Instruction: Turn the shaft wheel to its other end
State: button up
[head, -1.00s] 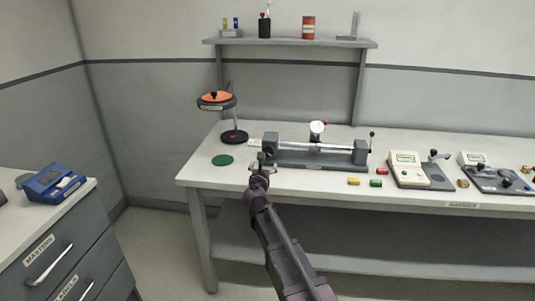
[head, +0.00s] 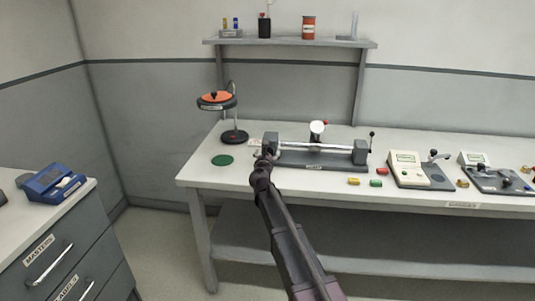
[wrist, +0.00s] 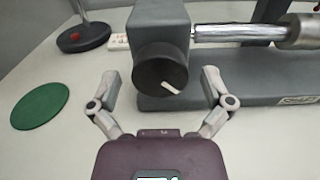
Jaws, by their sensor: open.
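The shaft wheel is a dark round knob (wrist: 160,68) with a white mark pointing to its lower right in the wrist view. It sits on the front of the grey left end block (wrist: 158,18) of the bench fixture. A shiny shaft (wrist: 240,32) runs right from that block. My gripper (wrist: 160,83) is open, with one finger on each side of the wheel; I cannot tell whether either touches it. In the head view my gripper (head: 264,156) is at the fixture's left end and hides the wheel.
A green disc (wrist: 40,106) lies left of the fixture, near a lamp-like stand (head: 235,137). Yellow and red blocks (head: 354,181) and boxed gauges (head: 408,168) are to the right. A shelf (head: 290,42) stands behind. The bench front edge is clear.

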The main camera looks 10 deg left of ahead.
jog(key=c, duration=1.1)
jog(key=shift+c, duration=0.2)
jog(key=shift+m, duration=1.5)
jog(key=shift+a, duration=0.1)
jog(key=o, duration=1.1)
jog(key=shift+o, duration=0.2)
